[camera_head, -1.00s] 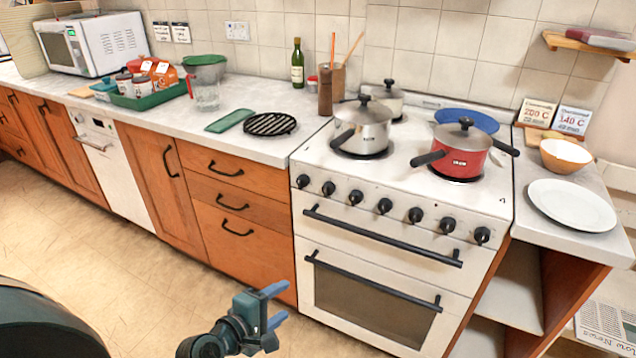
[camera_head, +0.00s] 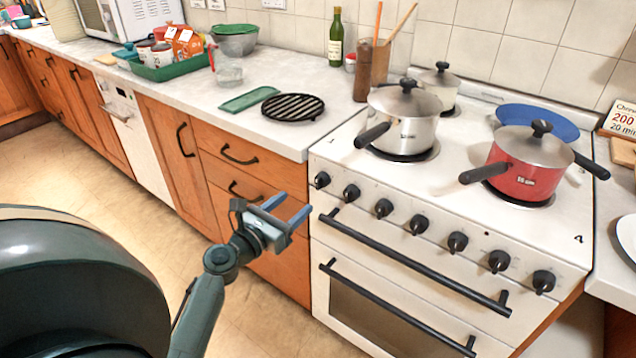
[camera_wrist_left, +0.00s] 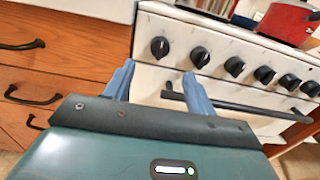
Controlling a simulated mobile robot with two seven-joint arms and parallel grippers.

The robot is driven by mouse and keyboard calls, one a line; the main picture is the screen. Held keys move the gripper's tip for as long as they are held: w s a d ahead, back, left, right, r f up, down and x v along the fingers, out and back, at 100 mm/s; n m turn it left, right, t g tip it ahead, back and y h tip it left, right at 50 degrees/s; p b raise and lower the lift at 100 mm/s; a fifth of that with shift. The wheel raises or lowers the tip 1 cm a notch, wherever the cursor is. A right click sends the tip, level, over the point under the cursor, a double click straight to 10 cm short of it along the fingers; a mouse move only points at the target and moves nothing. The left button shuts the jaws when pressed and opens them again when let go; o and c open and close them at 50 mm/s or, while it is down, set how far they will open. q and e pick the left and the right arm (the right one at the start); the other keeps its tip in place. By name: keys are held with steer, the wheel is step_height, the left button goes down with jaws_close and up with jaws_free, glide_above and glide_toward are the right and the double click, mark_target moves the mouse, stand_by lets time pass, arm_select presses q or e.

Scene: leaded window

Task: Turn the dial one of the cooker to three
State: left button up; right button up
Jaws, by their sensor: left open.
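The white cooker (camera_head: 450,262) stands at the right in the head view, with a row of several black dials along its front. The leftmost dial (camera_head: 322,180) is at the panel's left end, and the second dial (camera_head: 351,193) is beside it. In the left wrist view the leftmost dial (camera_wrist_left: 160,47) shows ahead, between the finger directions, with the second dial (camera_wrist_left: 200,57) to its right. My left gripper (camera_head: 296,208) is open and empty, in front of the cooker's left edge and below the leftmost dial, apart from it. My right gripper is not in view.
Black oven handles (camera_head: 410,262) run across the cooker front below the dials. A steel pot (camera_head: 402,125) and a red pan (camera_head: 525,175) stand on the hob. Wooden drawers (camera_head: 240,160) with black handles lie left of the cooker. The floor (camera_head: 110,180) is clear.

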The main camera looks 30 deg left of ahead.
mark_target(317, 184)
arm_select(q)
steer(key=w, duration=0.9)
steer(key=shift+w+d, duration=0.15)
steer(key=shift+d, duration=0.2)
steer(key=shift+c, duration=0.5)
steer(key=c, duration=0.9)
